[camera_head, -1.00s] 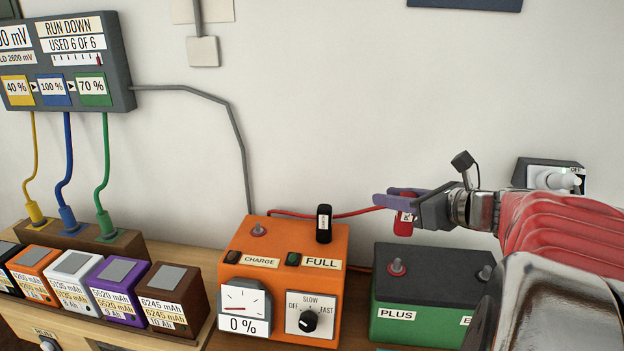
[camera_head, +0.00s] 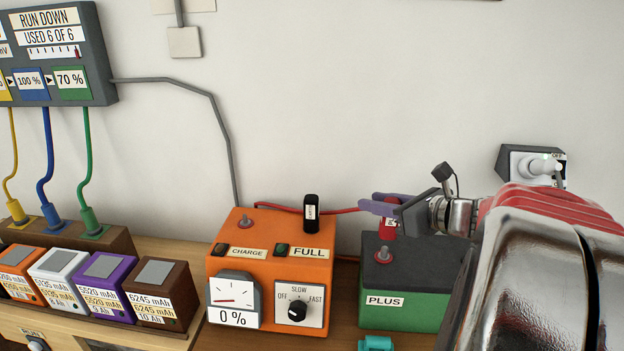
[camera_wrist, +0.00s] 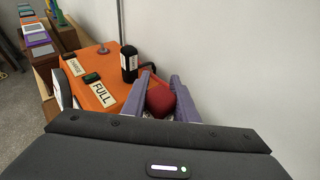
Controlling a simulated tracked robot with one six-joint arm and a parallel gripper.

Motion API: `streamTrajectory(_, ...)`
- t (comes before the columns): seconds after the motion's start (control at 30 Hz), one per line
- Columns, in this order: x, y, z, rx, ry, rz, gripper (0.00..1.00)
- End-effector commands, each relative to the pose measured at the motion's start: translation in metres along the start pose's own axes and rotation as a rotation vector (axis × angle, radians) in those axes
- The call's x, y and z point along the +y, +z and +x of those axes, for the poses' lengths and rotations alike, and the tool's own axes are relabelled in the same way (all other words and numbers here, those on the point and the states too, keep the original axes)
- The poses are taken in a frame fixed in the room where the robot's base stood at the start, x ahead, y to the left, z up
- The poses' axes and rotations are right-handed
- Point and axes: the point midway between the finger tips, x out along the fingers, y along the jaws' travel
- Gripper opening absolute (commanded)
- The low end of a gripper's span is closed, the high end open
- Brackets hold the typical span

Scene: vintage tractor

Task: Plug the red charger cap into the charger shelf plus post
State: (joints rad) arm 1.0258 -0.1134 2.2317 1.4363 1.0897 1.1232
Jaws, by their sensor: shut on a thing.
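The red charger cap (camera_head: 388,220) is held in my gripper (camera_head: 376,206), between its purple fingers, above the back of the green battery. In the wrist view the red cap (camera_wrist: 160,100) sits between the purple fingers (camera_wrist: 164,92). A red cable runs from the cap to the orange charger (camera_head: 270,270). The green battery (camera_head: 400,308), labelled PLUS, has a post with a red base (camera_head: 384,255) on its top. The orange charger has another red-based post (camera_head: 245,222) on top. A black cap (camera_head: 311,213) stands at the charger's back right. The charger dial reads 0 %.
Several coloured battery blocks (camera_head: 100,285) stand in a row to the left. A wall display (camera_head: 55,55) hangs above them with yellow, blue and green cables. A wall switch (camera_head: 532,165) is at the right, and a teal object (camera_head: 375,343) lies in front of the green battery.

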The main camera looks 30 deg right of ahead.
Motion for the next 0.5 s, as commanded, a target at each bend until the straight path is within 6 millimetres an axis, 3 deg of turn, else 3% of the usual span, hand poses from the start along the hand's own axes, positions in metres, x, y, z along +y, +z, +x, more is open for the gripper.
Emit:
streamTrajectory(0.2, 0.0, -0.012, 0.004, 0.001, 0.001, 0.001, 0.03)
streamTrajectory(0.5, 0.0, -0.015, 0.006, 0.0, 0.001, 0.0, 0.03)
